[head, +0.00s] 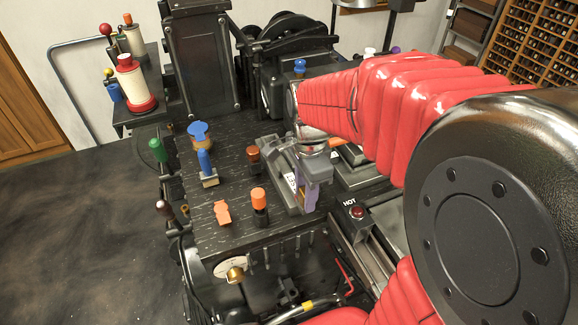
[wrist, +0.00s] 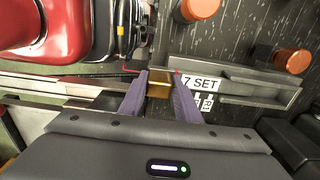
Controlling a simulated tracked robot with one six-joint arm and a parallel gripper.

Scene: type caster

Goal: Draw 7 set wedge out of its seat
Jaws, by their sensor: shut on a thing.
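The 7 set wedge (wrist: 160,85) is a small brass-coloured block. It sits between the purple fingers of my gripper (wrist: 160,77), which are shut on it, one on each side. A white "7 SET" label (wrist: 199,84) is right beside it, on the grey holder (wrist: 262,88). In the head view my gripper (head: 307,202) points down at the front end of the grey holder (head: 281,165), and its fingers hide most of the wedge. I cannot tell whether the wedge is still in its seat or clear of it.
An orange-topped black post (head: 260,205) stands close left of my gripper, and an orange-brown knob (head: 253,153) behind it. A "HOT" box with a red lamp (head: 358,212) is at the right. Blue-handled tools (head: 205,165) and an orange piece (head: 222,212) are further left on the dark bench.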

